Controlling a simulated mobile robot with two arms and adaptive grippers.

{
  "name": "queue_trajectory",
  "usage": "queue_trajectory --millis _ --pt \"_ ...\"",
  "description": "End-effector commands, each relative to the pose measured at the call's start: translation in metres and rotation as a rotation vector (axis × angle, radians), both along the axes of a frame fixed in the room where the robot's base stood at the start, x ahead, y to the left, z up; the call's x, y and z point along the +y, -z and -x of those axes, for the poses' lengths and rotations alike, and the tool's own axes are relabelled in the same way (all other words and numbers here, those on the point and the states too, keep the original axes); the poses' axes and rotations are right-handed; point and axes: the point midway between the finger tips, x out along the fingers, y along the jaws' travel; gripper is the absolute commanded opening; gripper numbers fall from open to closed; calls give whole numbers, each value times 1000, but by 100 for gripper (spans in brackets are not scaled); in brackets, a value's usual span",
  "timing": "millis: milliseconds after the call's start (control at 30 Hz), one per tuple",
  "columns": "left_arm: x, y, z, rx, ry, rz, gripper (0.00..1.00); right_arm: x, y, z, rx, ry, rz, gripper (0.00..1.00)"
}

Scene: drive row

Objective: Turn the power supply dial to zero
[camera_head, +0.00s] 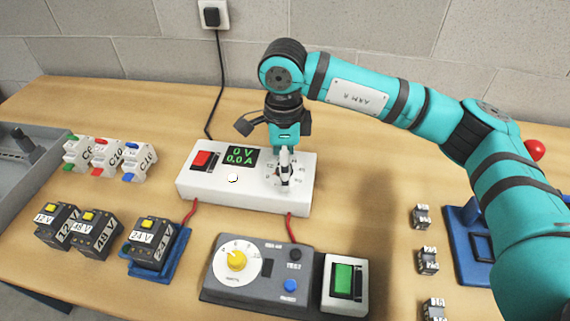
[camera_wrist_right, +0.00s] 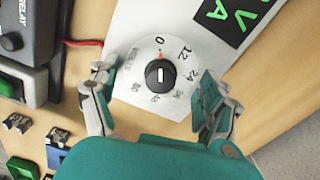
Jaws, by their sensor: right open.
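The power supply (camera_head: 240,195) is a white box in the middle of the table, with a red switch (camera_head: 202,158) and a green display (camera_head: 241,156) reading 0 V and 0.0 A. Its black dial (camera_wrist_right: 160,76) shows in the right wrist view, ringed by printed numbers. An orange mark at the knob's edge points to the 0. My right gripper (camera_head: 285,172) is above the dial and largely hides it in the head view. In the right wrist view its open fingers (camera_wrist_right: 157,88) stand either side of the dial, apart from it. My left gripper is out of view.
A grey test unit (camera_head: 262,275) with a yellow knob stands in front, beside a green switch (camera_head: 345,282). Several black voltage modules (camera_head: 90,235) and white breakers (camera_head: 105,158) are on the left. Small relays (camera_head: 428,262) and a blue stand (camera_head: 466,245) are right. Red leads run from the supply.

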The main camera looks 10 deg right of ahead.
Motion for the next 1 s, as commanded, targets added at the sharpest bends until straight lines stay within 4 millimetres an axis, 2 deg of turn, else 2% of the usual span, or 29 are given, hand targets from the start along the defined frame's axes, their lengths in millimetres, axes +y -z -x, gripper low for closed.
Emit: queue_trajectory --millis 33,100,133,467,1000 --pt "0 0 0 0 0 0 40 0 -1 0 -1 1 -1 90" --pt "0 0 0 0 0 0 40 0 -1 0 -2 1 -1 99" --pt "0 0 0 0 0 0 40 0 -1 -1 -2 2 -1 100" --pt "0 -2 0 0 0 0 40 0 -4 -1 -4 2 -1 100" --pt "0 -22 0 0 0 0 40 0 -46 -1 -4 2 -1 100"
